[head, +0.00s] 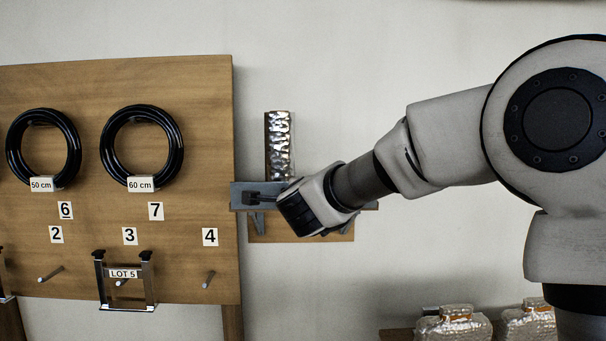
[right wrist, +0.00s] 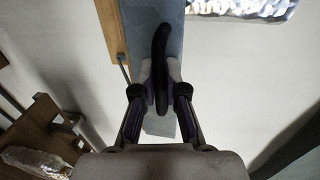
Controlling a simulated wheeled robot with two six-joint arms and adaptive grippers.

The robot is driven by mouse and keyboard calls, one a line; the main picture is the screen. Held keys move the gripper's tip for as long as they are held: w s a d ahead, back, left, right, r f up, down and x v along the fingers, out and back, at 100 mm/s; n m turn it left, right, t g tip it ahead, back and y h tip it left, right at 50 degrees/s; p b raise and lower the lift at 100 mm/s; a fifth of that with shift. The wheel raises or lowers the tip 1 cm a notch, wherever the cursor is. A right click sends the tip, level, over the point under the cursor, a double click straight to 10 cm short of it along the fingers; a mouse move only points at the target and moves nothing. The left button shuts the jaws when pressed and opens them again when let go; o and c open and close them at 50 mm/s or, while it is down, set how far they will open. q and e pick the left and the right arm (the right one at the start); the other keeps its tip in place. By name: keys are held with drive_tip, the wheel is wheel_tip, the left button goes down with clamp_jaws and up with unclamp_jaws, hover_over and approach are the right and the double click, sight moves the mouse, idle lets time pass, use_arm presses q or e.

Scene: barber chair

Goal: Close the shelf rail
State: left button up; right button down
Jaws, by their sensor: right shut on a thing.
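A grey-blue shelf rail (head: 240,194) runs across the front of a small wall shelf in the head view. It also shows as a grey-blue strip in the right wrist view (right wrist: 170,20). A dark curved handle (right wrist: 160,50) stands out against that strip. My right gripper (head: 268,199) reaches in from the right at the rail. In the right wrist view its fingers (right wrist: 160,92) are shut on the dark handle. The gripper and forearm hide the right part of the rail. My left gripper is not in view.
A foil-wrapped roll (head: 279,145) stands upright at the shelf, behind the rail. A wooden board (head: 200,90) with black hose rings (head: 143,110) and numbered pegs is to the left. Foil-wrapped packages (head: 452,325) sit low at right. The wall above the shelf is bare.

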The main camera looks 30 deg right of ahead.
drive_tip(key=shift+w+r+g+p, duration=0.15)
drive_tip(key=shift+g+p, duration=0.15)
drive_tip(key=shift+p, duration=0.2)
drive_tip(key=c, duration=1.2)
unclamp_jaws()
drive_tip(key=shift+w, duration=0.1)
